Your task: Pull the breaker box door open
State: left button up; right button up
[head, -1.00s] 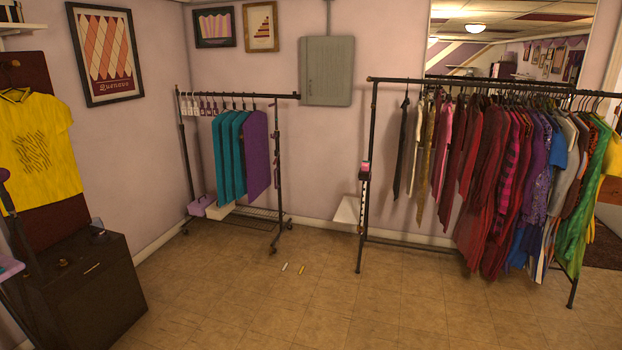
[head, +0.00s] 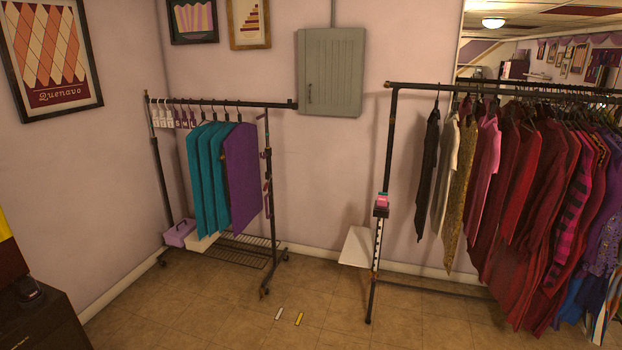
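The breaker box (head: 331,72) is a grey-green metal box high on the back wall, with a conduit running up from its top. Its door looks shut, with a small dark handle (head: 310,94) near the left edge. The box hangs between two clothes racks, some distance ahead of me. Neither of my grippers shows in the head view.
A small rack (head: 220,104) with teal and purple garments stands left of the box. A long rack (head: 388,150) full of clothes stands to the right. Two small strips (head: 299,318) lie on the floor between them. A dark cabinet (head: 40,318) is at lower left.

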aim_at(333, 56)
jog(key=i, duration=3.3)
